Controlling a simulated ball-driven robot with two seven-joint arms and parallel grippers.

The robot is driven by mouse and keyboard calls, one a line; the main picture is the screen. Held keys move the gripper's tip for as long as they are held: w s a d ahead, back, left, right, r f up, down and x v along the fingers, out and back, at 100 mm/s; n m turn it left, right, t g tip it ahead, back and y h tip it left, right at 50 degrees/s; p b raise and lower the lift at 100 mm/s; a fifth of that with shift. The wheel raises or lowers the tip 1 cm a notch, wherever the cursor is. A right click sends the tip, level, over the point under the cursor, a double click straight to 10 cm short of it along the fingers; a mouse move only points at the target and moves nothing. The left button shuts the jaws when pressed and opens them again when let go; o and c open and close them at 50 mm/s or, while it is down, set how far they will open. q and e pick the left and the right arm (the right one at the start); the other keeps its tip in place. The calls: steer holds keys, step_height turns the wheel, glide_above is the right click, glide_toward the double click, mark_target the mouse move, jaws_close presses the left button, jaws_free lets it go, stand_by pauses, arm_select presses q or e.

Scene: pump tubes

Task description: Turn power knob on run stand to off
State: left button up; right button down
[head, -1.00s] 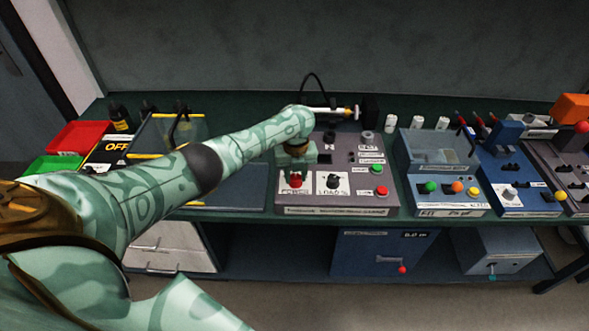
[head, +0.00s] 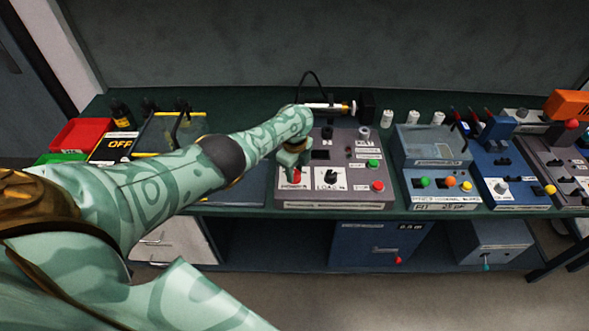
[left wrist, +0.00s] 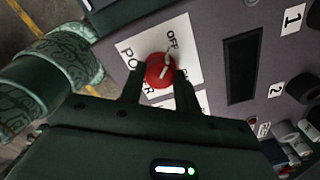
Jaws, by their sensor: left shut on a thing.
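The run stand (head: 345,160) is a grey sloped panel on the bench. Its red power knob (head: 298,189) is at the front left, partly hidden below my left gripper (head: 296,172). In the left wrist view the red knob (left wrist: 159,71) sits on a white label with POWER and OFF lettering. Its white pointer line slants toward the OFF word (left wrist: 173,39). My left gripper (left wrist: 158,80) is shut on the knob, one dark finger on each side. My right gripper is not in view.
A black load knob (head: 331,177) is just right of the power knob. Green and red buttons (head: 377,186) are farther right. A blue-grey box unit (head: 432,150) stands to the right. A red bin (head: 80,134) is at the far left.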

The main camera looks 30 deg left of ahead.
mark_target(295, 173)
arm_select(q)
steer(key=shift+n, duration=0.3)
steer(key=o, duration=1)
steer(key=shift+r, duration=0.1)
step_height(295, 173, up, 16)
steer(key=p, duration=1)
